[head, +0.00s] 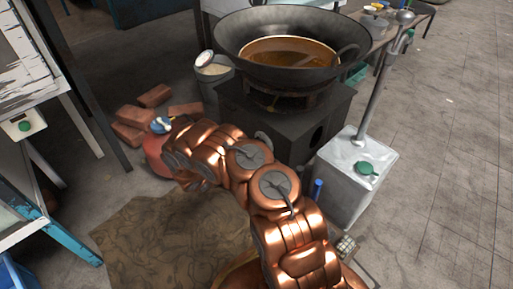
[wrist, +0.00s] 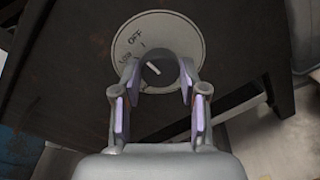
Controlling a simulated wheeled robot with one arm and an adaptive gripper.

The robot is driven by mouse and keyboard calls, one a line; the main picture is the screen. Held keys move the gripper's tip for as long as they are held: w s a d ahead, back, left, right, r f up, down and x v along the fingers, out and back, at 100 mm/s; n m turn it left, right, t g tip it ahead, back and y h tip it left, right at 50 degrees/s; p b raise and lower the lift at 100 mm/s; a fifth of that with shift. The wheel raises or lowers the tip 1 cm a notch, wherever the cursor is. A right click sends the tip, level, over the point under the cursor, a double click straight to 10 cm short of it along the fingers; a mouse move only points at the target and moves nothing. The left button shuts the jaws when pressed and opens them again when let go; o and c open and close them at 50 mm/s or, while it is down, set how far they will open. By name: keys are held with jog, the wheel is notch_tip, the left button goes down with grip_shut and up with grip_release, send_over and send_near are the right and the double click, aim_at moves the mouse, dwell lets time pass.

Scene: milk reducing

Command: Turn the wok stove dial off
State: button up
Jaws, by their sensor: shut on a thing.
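The stove dial's round plate (wrist: 172,25) shows in the wrist view at top centre, pale grey, marked "OFF" and what looks like "LOW" at upper left. Its dark knob (wrist: 159,67) has a short white mark slanting to the upper left; I cannot tell its exact setting. My gripper (wrist: 160,79) is shut on the knob, one finger on each side. In the head view the dark stove (head: 280,122) stands under a wok (head: 290,62) of brown liquid. My copper arm hides the gripper and dial there.
Red bricks (head: 133,122) lie on the floor left of the stove, near a white-lidded bucket (head: 212,70). A pale metal box with a post (head: 350,180) stands close on the right. A brown mat (head: 165,235) lies in front. The tiled floor at right is clear.

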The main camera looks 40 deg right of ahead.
jog(key=o, duration=1.1)
jog(key=shift+o, duration=0.2)
jog(key=s+a, duration=0.1)
jog(key=a, duration=1.1)
jog(key=shift+r, duration=0.25)
jog(key=shift+r, duration=0.1)
